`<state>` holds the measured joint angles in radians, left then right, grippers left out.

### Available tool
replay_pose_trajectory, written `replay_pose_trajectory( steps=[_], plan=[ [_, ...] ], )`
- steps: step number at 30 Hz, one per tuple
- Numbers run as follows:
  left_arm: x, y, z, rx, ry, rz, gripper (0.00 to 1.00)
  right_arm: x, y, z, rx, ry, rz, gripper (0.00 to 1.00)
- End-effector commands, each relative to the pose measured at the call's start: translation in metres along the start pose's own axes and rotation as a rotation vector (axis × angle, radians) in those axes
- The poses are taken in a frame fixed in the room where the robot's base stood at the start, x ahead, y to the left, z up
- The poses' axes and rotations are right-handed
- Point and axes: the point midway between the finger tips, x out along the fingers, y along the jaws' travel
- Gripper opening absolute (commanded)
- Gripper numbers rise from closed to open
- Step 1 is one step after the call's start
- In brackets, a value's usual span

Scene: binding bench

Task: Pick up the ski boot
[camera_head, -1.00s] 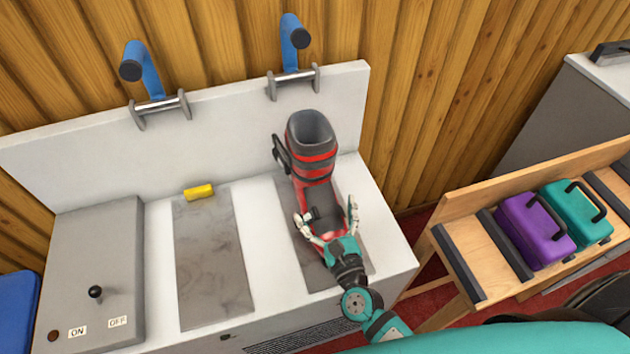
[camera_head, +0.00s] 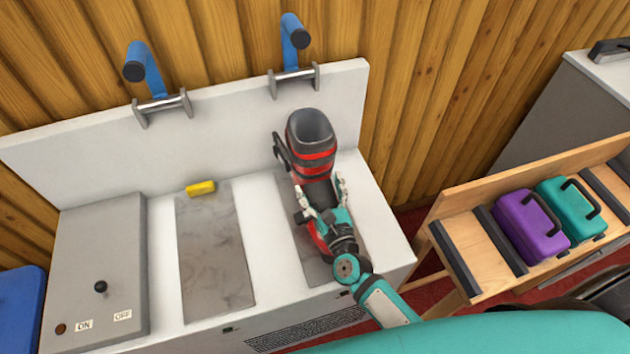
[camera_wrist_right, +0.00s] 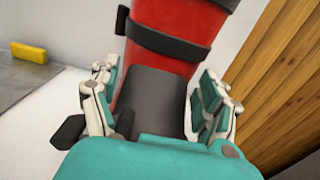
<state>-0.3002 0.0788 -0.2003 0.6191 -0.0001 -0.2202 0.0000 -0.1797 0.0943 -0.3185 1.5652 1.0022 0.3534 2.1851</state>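The ski boot (camera_head: 311,150) is red with dark grey straps and a dark open cuff. It stands upright on the right grey pad (camera_head: 288,215) of the white bench. My right gripper (camera_head: 320,198) is open over the boot, with its fingers spread to either side of the lower shaft. In the right wrist view the red shaft (camera_wrist_right: 172,62) rises ahead between the two fingers (camera_wrist_right: 155,105); gaps show at the finger tips. My palm and arm hide much of the boot's foot. My left gripper is not in view.
A yellow block (camera_head: 201,187) lies at the back of the left grey pad (camera_head: 215,260). A grey switch box (camera_head: 98,245) stands at the left. Blue-handled clamps (camera_head: 147,75) rise above the back panel. A wooden rack (camera_head: 462,225) holds purple (camera_head: 530,228) and teal (camera_head: 572,205) cases at right.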

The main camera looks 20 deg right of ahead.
Motion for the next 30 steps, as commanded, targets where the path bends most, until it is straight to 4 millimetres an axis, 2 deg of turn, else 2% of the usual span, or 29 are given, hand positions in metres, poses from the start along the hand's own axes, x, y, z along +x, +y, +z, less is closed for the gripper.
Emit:
replay_pose_trajectory(
  steps=[1,12,15,23,30],
  plan=[
    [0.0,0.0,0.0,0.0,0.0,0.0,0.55,0.0,0.0,0.0,0.0,0.0,0.0,0.7],
    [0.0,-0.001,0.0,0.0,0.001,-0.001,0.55,-0.001,0.001,0.0,0.001,0.001,0.002,0.22],
    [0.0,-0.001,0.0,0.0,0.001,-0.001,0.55,0.001,0.001,0.004,0.002,-0.008,0.0,0.12],
    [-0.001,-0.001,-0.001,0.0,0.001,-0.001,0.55,0.001,0.001,0.004,0.004,-0.005,0.0,0.11],
    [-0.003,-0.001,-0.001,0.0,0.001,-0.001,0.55,0.0,0.001,0.017,0.007,-0.005,-0.001,0.09]
  ],
)
